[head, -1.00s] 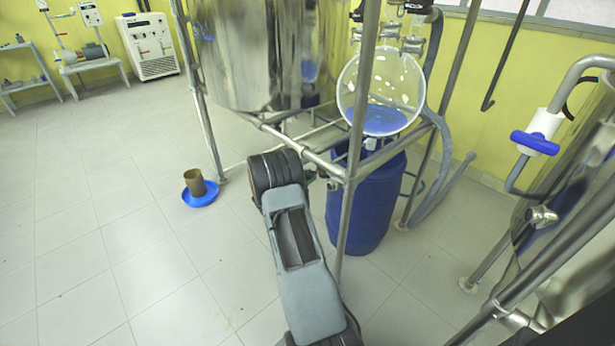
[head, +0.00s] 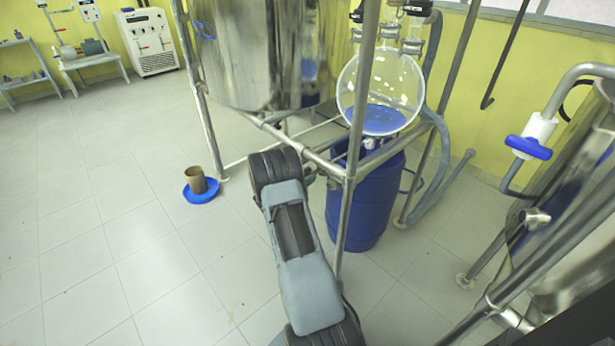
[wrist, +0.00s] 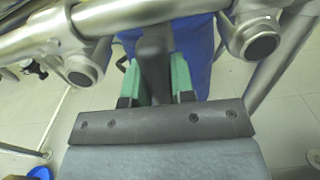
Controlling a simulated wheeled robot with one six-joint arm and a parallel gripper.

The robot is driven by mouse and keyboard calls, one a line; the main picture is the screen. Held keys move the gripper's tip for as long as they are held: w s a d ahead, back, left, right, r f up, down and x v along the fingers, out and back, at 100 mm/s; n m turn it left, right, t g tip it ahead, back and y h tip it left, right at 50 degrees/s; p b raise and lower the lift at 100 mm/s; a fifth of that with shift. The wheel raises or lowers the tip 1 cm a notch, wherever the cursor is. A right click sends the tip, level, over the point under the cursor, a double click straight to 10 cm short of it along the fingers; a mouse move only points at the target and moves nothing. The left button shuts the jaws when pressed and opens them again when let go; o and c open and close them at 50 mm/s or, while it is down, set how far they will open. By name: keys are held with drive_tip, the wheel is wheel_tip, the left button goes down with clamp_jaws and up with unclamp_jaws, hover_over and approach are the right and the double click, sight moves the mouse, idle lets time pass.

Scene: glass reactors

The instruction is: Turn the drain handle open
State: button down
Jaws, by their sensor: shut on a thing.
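In the wrist view, my gripper (wrist: 157,88) has two green fingers shut on a dark grey bar, which I take to be the drain handle (wrist: 152,48). In the head view, my arm reaches toward the frame below the round glass vessel (head: 383,85), which holds blue liquid. The fingers and handle are largely hidden there behind my arm.
A blue barrel (head: 365,205) is behind the frame. A brown cup (head: 196,178) stands on a blue dish (head: 201,192) at left.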

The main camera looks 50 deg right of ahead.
idle(0.4)
drive_tip(key=c, duration=1)
unclamp_jaws()
drive_tip(key=shift+o, duration=0.2)
drive_tip(key=shift+a, duration=0.1)
drive_tip(key=w+a, duration=0.1)
drive_tip(key=a, duration=1.2)
drive_tip(key=shift+a+p, duration=0.35)
drive_tip(key=shift+p, duration=0.05)
